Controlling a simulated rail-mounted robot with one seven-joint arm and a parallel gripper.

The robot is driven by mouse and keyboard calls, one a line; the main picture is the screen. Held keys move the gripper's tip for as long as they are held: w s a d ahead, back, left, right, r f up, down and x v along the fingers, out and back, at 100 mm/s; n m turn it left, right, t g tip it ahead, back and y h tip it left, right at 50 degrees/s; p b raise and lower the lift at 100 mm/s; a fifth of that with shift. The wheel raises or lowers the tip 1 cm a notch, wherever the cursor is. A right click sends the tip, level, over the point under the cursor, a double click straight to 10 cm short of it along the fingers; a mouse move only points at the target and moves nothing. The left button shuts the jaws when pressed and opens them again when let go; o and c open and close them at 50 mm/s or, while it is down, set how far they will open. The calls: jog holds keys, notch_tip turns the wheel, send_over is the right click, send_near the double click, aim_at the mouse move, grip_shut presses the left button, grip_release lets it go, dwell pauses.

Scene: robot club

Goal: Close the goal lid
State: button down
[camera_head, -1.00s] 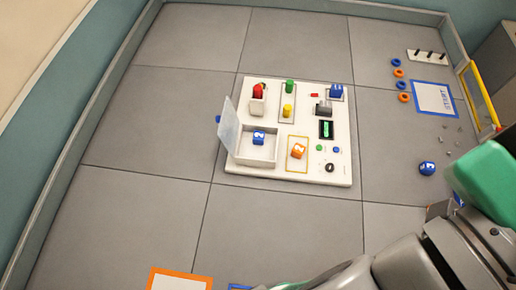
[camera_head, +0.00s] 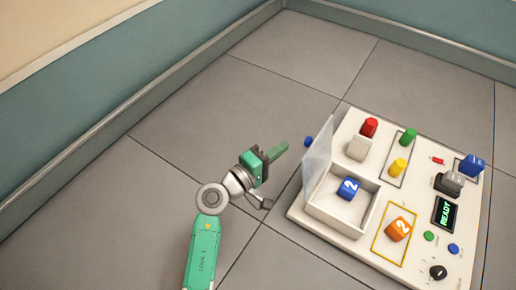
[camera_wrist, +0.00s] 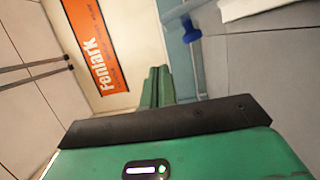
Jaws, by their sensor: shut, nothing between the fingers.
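The goal lid (camera_head: 317,158) is a translucent pale panel standing open, close to upright, at the left edge of a white open-topped goal box (camera_head: 334,219). In the wrist view the lid (camera_wrist: 196,66) is a bluish strip just right of my fingers. A blue knob (camera_head: 308,141) shows at the lid's outer left side, and also in the wrist view (camera_wrist: 191,31). A blue cube marked 2 (camera_head: 348,188) lies in the box. My gripper (camera_head: 285,146), with green fingers, is shut and empty left of the lid, outside the box; its fingers also show in the wrist view (camera_wrist: 157,86). Contact with the lid cannot be told.
The white board (camera_head: 340,238) also carries an orange cube (camera_head: 399,229) in a yellow outline, red (camera_head: 369,127), green (camera_head: 409,137) and yellow (camera_head: 398,168) pegs, and a READY display (camera_head: 445,213). Bare floor (camera_head: 150,200) lies left of the board.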

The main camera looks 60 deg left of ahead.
aim_at(313, 157)
jog(key=s+a+f+n+y+b, duration=0.2)
jog(key=s+a+f+n, duration=0.15)
jog(key=f, duration=0.35)
jog(key=w+d+r, duration=0.1)
jog(key=w, duration=1)
jog(key=shift+d, duration=0.2)
jog(key=shift+w, duration=0.15)
